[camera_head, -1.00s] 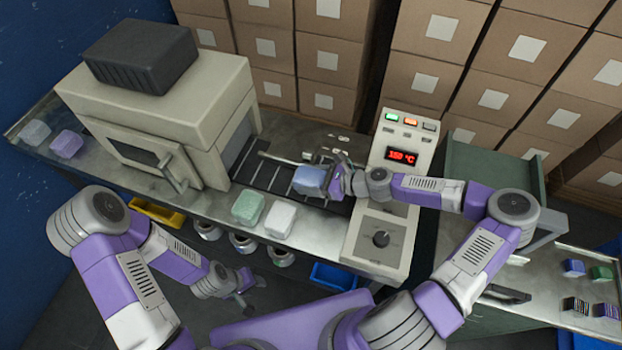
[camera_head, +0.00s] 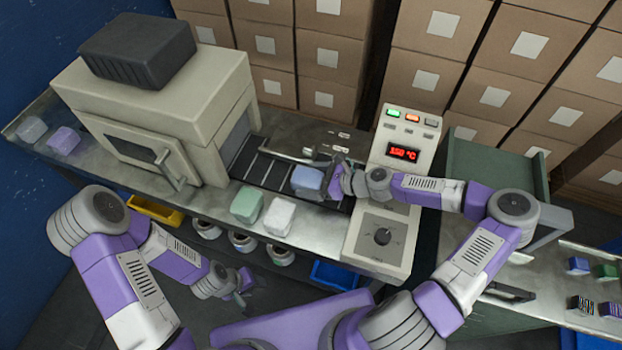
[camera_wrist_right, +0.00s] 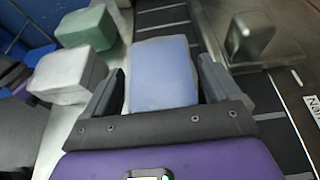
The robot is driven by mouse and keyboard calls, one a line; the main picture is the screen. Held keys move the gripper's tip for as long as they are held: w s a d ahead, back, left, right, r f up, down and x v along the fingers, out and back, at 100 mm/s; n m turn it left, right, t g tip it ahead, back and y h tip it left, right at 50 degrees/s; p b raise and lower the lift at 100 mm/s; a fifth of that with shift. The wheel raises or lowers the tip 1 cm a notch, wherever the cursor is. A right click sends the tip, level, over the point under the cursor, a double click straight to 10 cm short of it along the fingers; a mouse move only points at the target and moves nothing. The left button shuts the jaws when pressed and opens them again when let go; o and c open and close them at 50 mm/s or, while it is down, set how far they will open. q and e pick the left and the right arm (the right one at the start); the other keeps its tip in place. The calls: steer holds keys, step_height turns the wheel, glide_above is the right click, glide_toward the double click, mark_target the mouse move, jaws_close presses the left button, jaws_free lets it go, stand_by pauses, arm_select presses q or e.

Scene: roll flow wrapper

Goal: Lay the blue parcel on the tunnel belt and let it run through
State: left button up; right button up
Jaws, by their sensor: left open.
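The blue parcel (camera_head: 307,180) lies on the dark slatted tunnel belt (camera_head: 265,170), right of the tunnel's opening. The beige tunnel housing (camera_head: 205,105) stands left of it with a black block on top. My right gripper (camera_head: 328,181) is at the parcel's right end. In the right wrist view its fingers stand on both sides of the parcel (camera_wrist_right: 163,75), with narrow gaps, so it looks open around it. My left gripper (camera_head: 243,288) is open and empty, low in front of the bench. The belt inside the tunnel is hidden.
Green (camera_head: 247,204) and white (camera_head: 279,216) parcels sit on the bench's front edge beside the belt. A control panel (camera_head: 404,150) reading 150 °C stands right of the belt. A white and a purple parcel (camera_head: 65,140) lie left of the tunnel. Stacked cartons fill the back.

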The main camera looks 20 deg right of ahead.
steer(key=shift+o, duration=0.2)
steer(key=shift+d, duration=0.1)
steer(key=shift+s+d+r, duration=0.1)
steer(key=shift+d+r, duration=0.05)
steer(key=shift+d, duration=0.15)
steer(key=p+v, duration=0.2)
steer(key=v, duration=0.4)
steer(key=shift+s+d+r, duration=0.2)
steer(key=shift+s, duration=0.1)
stand_by(6.5)
